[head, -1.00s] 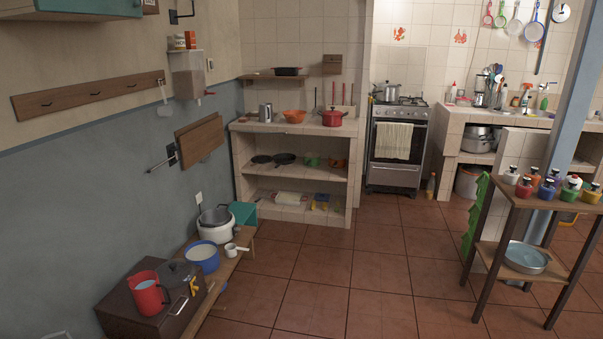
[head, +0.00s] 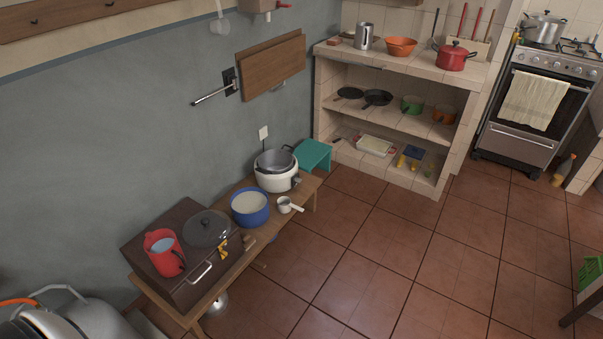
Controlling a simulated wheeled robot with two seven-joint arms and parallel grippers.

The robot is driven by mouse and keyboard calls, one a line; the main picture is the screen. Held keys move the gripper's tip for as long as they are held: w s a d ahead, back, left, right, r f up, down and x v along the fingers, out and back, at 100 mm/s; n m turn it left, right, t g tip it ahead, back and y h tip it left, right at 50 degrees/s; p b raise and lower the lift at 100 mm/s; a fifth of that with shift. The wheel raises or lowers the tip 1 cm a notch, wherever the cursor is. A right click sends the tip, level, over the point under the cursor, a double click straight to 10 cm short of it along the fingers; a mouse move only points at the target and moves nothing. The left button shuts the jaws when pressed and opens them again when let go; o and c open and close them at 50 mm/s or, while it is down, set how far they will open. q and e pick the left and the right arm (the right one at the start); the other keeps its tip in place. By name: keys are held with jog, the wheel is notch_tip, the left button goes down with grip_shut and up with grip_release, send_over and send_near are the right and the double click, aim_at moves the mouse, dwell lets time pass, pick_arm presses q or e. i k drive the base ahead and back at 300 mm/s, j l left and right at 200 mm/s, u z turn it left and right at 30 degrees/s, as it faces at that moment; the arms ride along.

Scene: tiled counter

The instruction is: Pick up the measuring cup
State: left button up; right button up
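I cannot tell for sure which vessel is the measuring cup. A red jug (head: 163,254) with pale contents stands on a dark brown box at the left end of a low wooden bench. A small white cup with a side handle (head: 286,205) sits near the bench's right end, beside a blue pot. A metal mug (head: 364,36) stands on the tiled counter at the back. All three look upright and nothing touches them from my side. Neither of my grippers shows in the head view.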

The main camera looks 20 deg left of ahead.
aim_at(284, 204)
jog(key=i+u, duration=0.2)
jog(key=i, duration=0.45)
jog(key=i+l+u, duration=0.2)
jog(key=i, duration=0.45)
